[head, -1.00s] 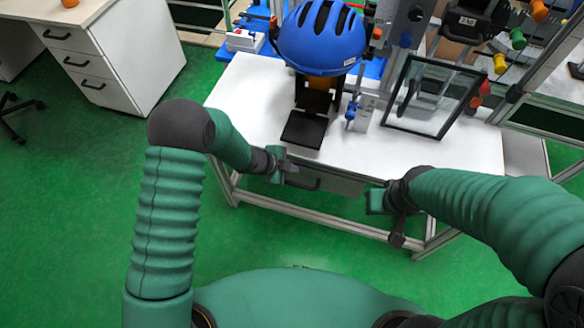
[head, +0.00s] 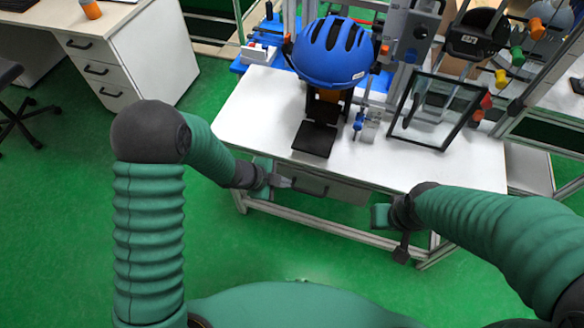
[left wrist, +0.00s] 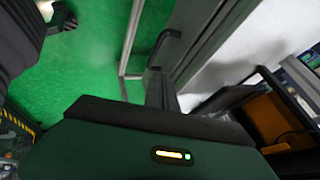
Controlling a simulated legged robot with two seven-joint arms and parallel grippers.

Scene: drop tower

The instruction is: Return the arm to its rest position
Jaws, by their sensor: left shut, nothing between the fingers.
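My left arm comes in from the left, and its gripper (head: 283,183) is shut and empty in front of the white table's drawer. In the left wrist view its closed fingers (left wrist: 160,90) point toward a dark drawer handle (left wrist: 165,45); I cannot tell the exact gap, but nothing is held. My right arm comes in from the right, with its gripper (head: 402,245) beside the table's front edge. Its fingers are too small and dark to tell open from shut.
The white table (head: 255,110) bears a blue helmet (head: 335,52) on a dark stand and a black-framed clear panel (head: 437,110). A white drawer cabinet (head: 130,60) stands at the upper left. Green floor (head: 60,200) is free at the left.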

